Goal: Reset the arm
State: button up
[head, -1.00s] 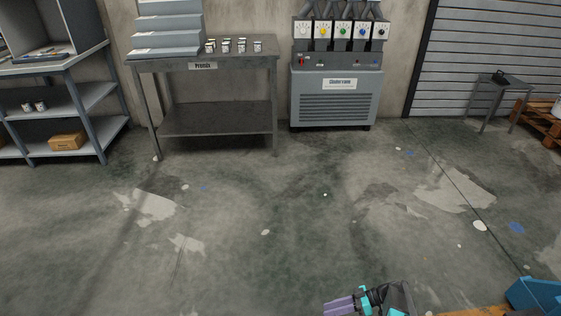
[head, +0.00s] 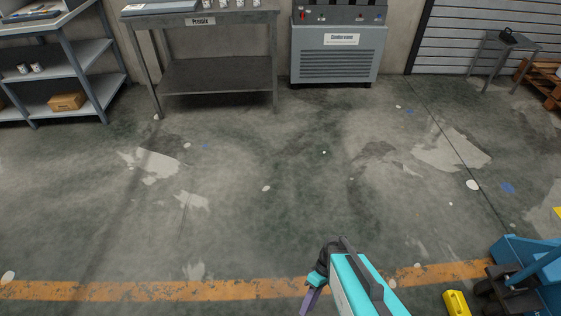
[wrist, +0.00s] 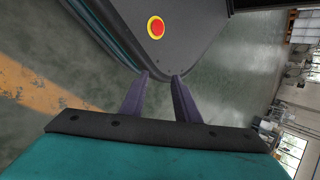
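My gripper (wrist: 158,98) shows in the wrist view with two purple fingers spread apart and nothing between them. Beyond the fingertips is a dark grey part of my own body with a red button (wrist: 156,27) in a yellow ring. In the head view my teal arm stands at the bottom middle. A purple finger (head: 312,299) shows at its lower left, pointing down; the rest of the gripper is hidden there.
A table (head: 212,80) labelled Premix and a grey cabinet (head: 335,52) stand at the back wall. Shelves (head: 78,68) stand at the left. A blue wheeled object (head: 525,275) and a yellow object (head: 457,302) are at the lower right. The middle floor is clear.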

jog(key=s+d+m+t+h, duration=0.1)
jog(key=d+m+h, duration=0.3)
jog(key=d+m, duration=0.3)
jog(key=shift+s+r+m+t, duration=0.3)
jog(key=shift+r+m, duration=0.15)
jog(key=shift+m, duration=0.55)
dwell(0.6)
